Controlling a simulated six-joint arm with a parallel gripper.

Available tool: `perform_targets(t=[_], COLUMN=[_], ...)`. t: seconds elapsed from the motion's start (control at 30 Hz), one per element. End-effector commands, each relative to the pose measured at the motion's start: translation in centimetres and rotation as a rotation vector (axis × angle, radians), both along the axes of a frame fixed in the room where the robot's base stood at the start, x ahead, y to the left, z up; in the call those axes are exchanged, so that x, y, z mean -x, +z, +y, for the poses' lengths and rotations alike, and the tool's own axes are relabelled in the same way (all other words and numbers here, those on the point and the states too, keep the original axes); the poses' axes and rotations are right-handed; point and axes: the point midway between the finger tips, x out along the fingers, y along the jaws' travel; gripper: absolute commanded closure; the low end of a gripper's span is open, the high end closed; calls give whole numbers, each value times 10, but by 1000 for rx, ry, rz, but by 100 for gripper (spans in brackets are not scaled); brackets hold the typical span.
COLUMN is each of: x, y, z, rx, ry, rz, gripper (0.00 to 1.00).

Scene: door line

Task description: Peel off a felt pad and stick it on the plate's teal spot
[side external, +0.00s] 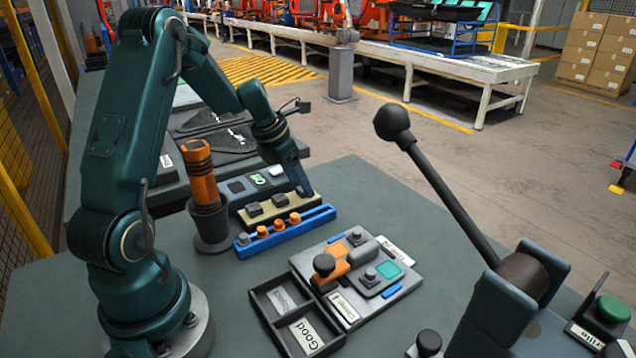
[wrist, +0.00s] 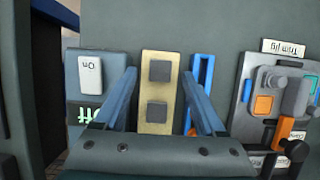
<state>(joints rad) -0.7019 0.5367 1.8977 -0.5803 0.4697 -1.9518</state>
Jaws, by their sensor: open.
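The felt pads are dark grey squares on a tan strip (side external: 268,218). In the wrist view, two pads show on the strip, a far pad (wrist: 159,70) and a nearer pad (wrist: 157,112). My gripper (wrist: 159,74) is open, its fingers on either side of the strip, the far pad between the tips. In the side view, my gripper (side external: 303,190) is low over the strip's right end; I cannot tell whether it touches anything. The grey plate (side external: 352,318) lies to the right of the strip, with a teal spot (side external: 388,270) and an orange spot (side external: 337,250).
A blue rack (side external: 290,233) with orange pegs stands right beside the strip. An orange-handled tool (side external: 200,175) stands in a dark cup. A clamp with an orange arm (side external: 330,270) sits on the plate. Black bins (side external: 278,300) lie near it. A tall lever (side external: 435,180) rises at right.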

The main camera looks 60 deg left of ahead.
Motion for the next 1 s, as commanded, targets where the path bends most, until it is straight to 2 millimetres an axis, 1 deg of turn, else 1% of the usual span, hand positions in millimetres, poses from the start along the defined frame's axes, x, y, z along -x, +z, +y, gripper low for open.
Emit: perform_targets(t=[0.03, 0.13, 0.4, 0.43, 0.47, 0.5, 0.57, 0.6, 0.63, 0.73, 0.77, 0.8, 0.83, 1.0], x=[-2, -4, -4, -4, -4, -4, -4, -4, -4, -4, -4, -4, -4, -4], y=[-5, -9, -11, -11, -10, -10, -10, -10, -10, -10, -10, -10, -10, -10], z=[-1, -1, 0, 0, 0, 0, 0, 0, 0, 0, 0, 0, 0, 0], rx=[1, -1, -3, -3, -3, -3, -3, -3, -3, -3, -3, -2, -2, -2], ry=[-1, -2, -2, -2, -2, -2, -2, -2, -2, -2, -2, -2, -2, -2], rz=[2, 2, 0, 0, 0, 0, 0, 0, 0, 0, 0, 0, 0, 0], gripper=[28, 28, 28, 31, 43, 58, 81, 96, 100, 100, 76, 92, 100, 100])
